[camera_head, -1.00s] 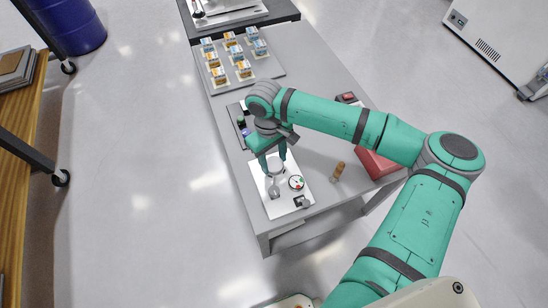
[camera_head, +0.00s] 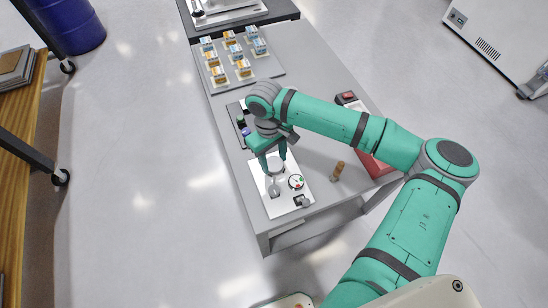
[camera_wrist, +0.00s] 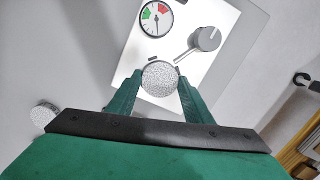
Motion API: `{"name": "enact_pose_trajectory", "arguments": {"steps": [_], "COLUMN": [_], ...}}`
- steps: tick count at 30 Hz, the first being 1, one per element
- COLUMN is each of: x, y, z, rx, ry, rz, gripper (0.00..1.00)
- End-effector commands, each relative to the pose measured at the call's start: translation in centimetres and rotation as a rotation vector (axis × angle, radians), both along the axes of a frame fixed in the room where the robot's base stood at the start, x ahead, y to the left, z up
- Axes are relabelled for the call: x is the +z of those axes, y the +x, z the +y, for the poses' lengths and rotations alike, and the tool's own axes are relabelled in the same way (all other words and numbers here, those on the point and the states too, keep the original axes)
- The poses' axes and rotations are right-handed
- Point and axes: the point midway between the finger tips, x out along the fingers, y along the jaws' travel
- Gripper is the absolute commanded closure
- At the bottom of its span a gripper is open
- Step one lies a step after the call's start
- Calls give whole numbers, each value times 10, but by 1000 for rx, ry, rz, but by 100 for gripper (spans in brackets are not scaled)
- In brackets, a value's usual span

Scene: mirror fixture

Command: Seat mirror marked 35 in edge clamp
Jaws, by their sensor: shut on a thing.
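My gripper (camera_wrist: 160,88) is shut on a round, speckled grey mirror (camera_wrist: 160,78), with one finger at each side of it. No number can be read on the mirror. In the head view my gripper (camera_head: 275,161) is over the far part of a white fixture plate (camera_head: 262,186). The plate carries a round dial gauge (camera_head: 296,182), which also shows in the wrist view (camera_wrist: 156,18). A grey knob with a lever (camera_wrist: 207,38) is on the plate beside the mirror. Whether the mirror touches the clamp I cannot tell.
Another speckled round piece (camera_wrist: 43,115) shows at the wrist view's left. A brown upright object (camera_head: 337,172) and a red box (camera_head: 373,165) stand right of the plate. A dark tray (camera_head: 239,122) lies beyond it. Several small boxes stand on a grey board (camera_head: 218,92) further back.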

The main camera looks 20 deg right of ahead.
Motion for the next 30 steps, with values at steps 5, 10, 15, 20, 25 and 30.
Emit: {"name": "enact_pose_trajectory", "arguments": {"steps": [5,10,15,20,25,30], "x": [0,0,-2,-5,-6,-6], "y": [0,0,0,0,0,0], "z": [0,0,0,-1,-1,-1], "rx": [0,0,-1,-1,-1,-1], "ry": [-1,0,0,1,-1,-1], "rz": [-1,-1,-1,-1,-1,-1], "gripper": [78,78,78,78,78,78]}}
